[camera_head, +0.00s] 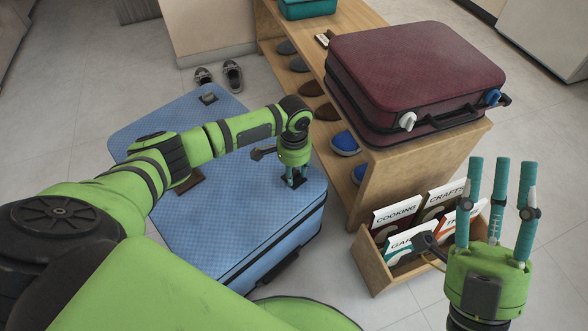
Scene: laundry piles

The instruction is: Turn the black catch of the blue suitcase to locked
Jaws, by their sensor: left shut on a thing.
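The blue suitcase (262,205) lies on the floor at the left, partly hidden under my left arm. My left gripper (296,181) points down at the suitcase's upper face near its right corner. Its teal fingers are shut on a small dark piece there, which seems to be the black catch; the fingers mostly cover it, so I cannot tell which way it is turned. Another small black fitting (208,98) shows near the suitcase's far edge. My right gripper (502,185) is at the lower right, fingers up, spread open and empty, away from the suitcase.
A wooden bench (395,185) with shoes on its shelf stands right of the blue suitcase. A dark red suitcase (415,70) with a white and a blue catch lies on it. A wooden crate of books (375,270) stands in front. Sneakers (233,76) are on the floor behind.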

